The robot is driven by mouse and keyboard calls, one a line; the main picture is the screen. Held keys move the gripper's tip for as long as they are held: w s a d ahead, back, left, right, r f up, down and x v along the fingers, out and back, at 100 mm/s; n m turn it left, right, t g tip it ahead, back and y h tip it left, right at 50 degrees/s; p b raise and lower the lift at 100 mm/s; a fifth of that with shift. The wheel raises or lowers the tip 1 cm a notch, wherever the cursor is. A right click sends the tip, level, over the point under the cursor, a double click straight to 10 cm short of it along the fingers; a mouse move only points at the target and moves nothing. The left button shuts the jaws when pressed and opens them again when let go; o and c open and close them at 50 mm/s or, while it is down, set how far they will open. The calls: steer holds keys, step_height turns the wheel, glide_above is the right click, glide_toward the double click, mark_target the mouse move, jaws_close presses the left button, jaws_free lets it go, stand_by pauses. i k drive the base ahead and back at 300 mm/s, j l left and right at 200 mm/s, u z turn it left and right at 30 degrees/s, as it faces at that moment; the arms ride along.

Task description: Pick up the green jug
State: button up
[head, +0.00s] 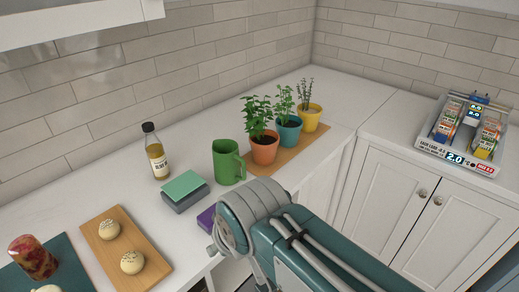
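The green jug (226,162) stands upright on the white countertop in the head view, with its handle toward the right. It is between the small stacked boxes on its left and the orange plant pot on its right. My arm, teal and grey, reaches in from the lower right, and its grey joint is in front of the counter, nearer the camera than the jug. My gripper's fingers do not show in this view. Nothing is seen touching the jug.
A bottle (156,152), grey-green boxes (185,191) and a purple object (206,218) stand near the jug. Potted plants (264,148) sit on a wooden board (327,139). Another board (139,238) holds round buns. A display tray (448,153) is at right.

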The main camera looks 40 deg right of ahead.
mark_target(226, 158)
steer(key=l, duration=0.5)
steer(key=i+l+z, duration=0.1)
steer(key=l, duration=0.35)
steer(key=i+l, duration=0.1)
steer(key=l, duration=0.4)
